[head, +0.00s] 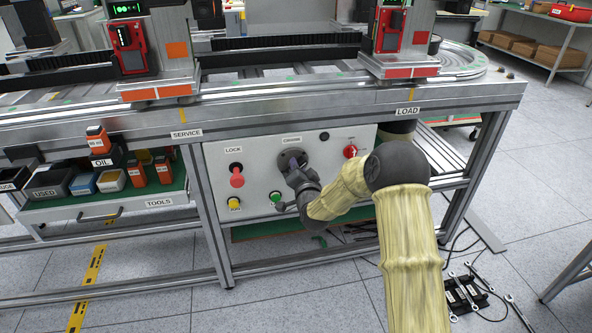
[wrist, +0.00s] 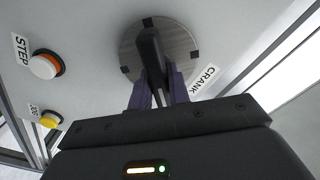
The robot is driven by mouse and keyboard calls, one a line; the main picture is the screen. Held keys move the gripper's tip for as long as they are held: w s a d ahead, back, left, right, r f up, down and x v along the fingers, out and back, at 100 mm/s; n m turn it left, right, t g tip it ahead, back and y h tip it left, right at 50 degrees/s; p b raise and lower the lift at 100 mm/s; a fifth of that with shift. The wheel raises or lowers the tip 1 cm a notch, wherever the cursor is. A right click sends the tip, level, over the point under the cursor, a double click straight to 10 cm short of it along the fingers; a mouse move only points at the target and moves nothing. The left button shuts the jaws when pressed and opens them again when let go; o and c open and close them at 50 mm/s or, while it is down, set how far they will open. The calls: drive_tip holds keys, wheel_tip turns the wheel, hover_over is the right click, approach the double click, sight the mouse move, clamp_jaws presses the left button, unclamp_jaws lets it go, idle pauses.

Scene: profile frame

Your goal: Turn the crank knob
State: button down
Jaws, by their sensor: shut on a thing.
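The crank knob (wrist: 149,45) is a dark bar standing out from the middle of a round grey plate (wrist: 185,45) with black marks, labelled CRANK. In the wrist view, the purple fingers of my gripper (wrist: 157,78) are shut on the knob, one on each side. In the head view, the crank's plate (head: 284,158) is on the front of the light control panel (head: 215,160), below its CRANK label. My gripper (head: 294,164) reaches it from the front right and hides most of the knob. The knob's exact turn angle is hard to tell.
An open TOOLS drawer (head: 105,210) juts out at left.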

drive_tip(key=m, duration=0.2)
drive_tip(key=m+b, duration=0.1)
drive_tip(key=m, duration=0.1)
drive_tip(key=shift+d+f+m, duration=0.15)
drive_tip(key=shift+m, duration=0.15)
drive_tip(key=m, duration=0.3)
drive_tip(key=shift+f+m, duration=0.1)
drive_tip(key=shift+m, duration=0.2)
drive_tip(key=c, duration=1.3)
unclamp_jaws()
